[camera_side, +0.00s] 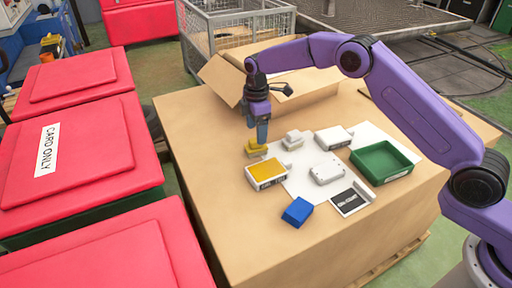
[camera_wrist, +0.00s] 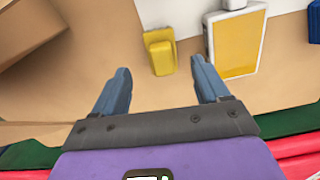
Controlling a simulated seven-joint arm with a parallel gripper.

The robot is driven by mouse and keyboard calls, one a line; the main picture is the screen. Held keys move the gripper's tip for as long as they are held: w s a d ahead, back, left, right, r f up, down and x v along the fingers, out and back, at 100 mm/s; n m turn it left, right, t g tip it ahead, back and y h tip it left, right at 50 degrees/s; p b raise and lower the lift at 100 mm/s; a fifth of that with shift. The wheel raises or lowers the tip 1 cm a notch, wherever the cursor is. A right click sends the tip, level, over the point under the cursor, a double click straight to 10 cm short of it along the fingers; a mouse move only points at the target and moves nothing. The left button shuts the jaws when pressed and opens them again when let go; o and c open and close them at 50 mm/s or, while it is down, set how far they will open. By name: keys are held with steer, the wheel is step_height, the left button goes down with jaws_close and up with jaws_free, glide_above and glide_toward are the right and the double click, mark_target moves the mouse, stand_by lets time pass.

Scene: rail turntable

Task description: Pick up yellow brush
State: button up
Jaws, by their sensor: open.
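The yellow brush (camera_side: 256,149) lies on the brown table, just below my gripper (camera_side: 262,140) in the side view. In the wrist view the yellow brush (camera_wrist: 161,53) is a small yellow block with a raised part, ahead of and between the two blue fingers, nearer the right finger. My gripper (camera_wrist: 158,85) is open and empty, pointing down. In the side view the fingers overlap the brush in the picture, and I cannot tell the exact gap.
A white box with a yellow top (camera_side: 267,173) sits close to the brush. Several white boxes, a green tray (camera_side: 384,161) and a blue block (camera_side: 297,211) stand to the right. An open cardboard box (camera_side: 300,88) is behind. Red-lidded bins (camera_side: 70,150) line the left.

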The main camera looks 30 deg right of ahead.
mark_target(256, 146)
steer(key=shift+s+a+f, duration=0.1)
steer(key=shift+a+f, duration=0.05)
steer(key=shift+f, duration=2.7)
steer(key=shift+c, duration=0.3)
steer(key=c, duration=1.1)
steer(key=shift+r, duration=0.1)
